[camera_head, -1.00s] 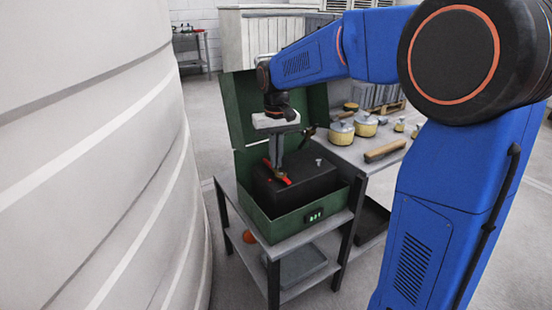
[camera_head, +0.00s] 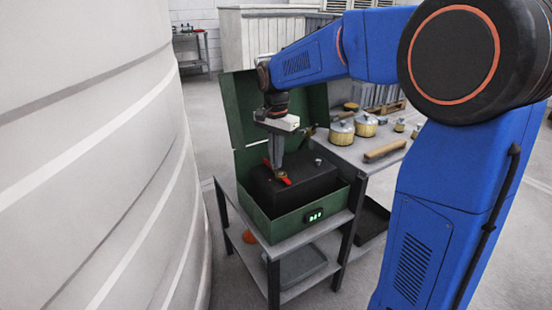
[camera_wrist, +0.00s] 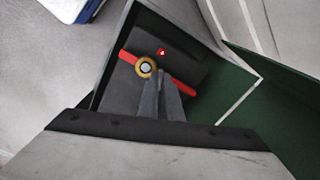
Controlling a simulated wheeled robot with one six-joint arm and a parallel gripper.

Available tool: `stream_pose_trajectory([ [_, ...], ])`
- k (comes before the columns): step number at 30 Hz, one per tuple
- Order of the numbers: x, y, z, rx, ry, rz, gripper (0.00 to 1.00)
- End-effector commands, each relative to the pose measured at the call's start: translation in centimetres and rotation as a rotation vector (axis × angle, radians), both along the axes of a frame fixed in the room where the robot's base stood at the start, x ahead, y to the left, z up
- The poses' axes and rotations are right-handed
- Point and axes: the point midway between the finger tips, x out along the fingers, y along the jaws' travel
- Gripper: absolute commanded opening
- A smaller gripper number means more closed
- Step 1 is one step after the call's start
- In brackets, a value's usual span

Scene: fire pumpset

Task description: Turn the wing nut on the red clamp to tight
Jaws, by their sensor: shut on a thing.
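The red clamp (camera_wrist: 183,88) lies across the top of a black battery (camera_wrist: 190,55) inside an open green box (camera_head: 285,224). My gripper (camera_head: 277,172) points down at the clamp from above. The nut's wings cannot be made out.
The box stands on a grey metal table (camera_head: 305,236) with its lid raised behind. A grey post (camera_head: 318,161) rises from the battery's right side. Brass-coloured pots (camera_head: 366,128) and a wooden-handled brush (camera_head: 384,150) lie on the bench at right. A large pale tank (camera_head: 90,150) fills the left.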

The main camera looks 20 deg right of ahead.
Motion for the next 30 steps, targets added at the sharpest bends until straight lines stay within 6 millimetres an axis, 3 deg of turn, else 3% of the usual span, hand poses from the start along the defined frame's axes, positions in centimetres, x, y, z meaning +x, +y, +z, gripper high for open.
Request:
stream_pose_trajectory([
  [13,0.06,-0.02,0.07,0.000,-0.003,-0.233,0.00],
  [30,0.05,-0.03,0.04,0.000,-0.001,-0.269,0.00],
])
